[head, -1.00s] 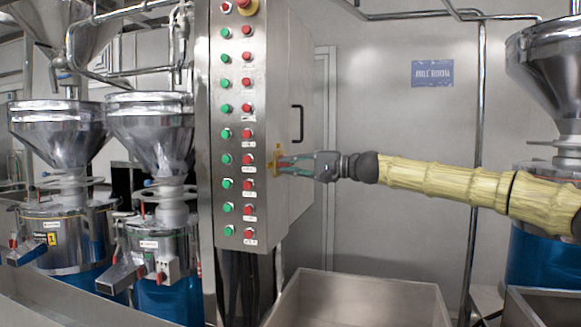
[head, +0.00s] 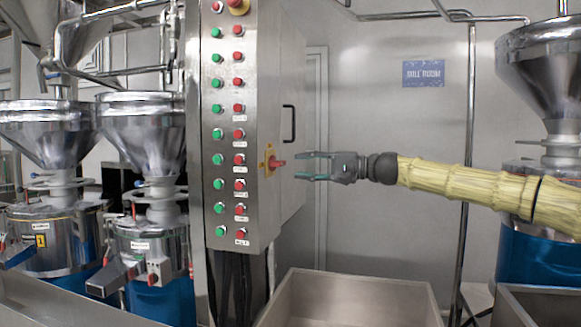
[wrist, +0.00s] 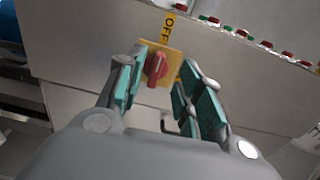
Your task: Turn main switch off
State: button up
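The main switch is a red rotary handle (head: 277,163) on a yellow plate (head: 267,150), on the side of the steel control cabinet. In the wrist view, the red handle (wrist: 154,70) runs roughly up and down, slightly tilted, on its yellow plate (wrist: 173,61). A yellow label reading OFF (wrist: 169,28) is just above the plate. My gripper (head: 300,166) is open and empty, a short gap to the right of the handle in the head view. In the wrist view, its teal-padded fingers (wrist: 161,72) frame the handle without visible contact.
The control cabinet (head: 268,95) has rows of green and red buttons on its front and a black door handle (head: 289,123) above the switch. A steel bin (head: 350,288) stands below my gripper. Hopper machines stand at left and right.

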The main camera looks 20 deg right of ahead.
jog(key=v, duration=0.5)
jog(key=shift+d, duration=0.1)
dwell(0.4)
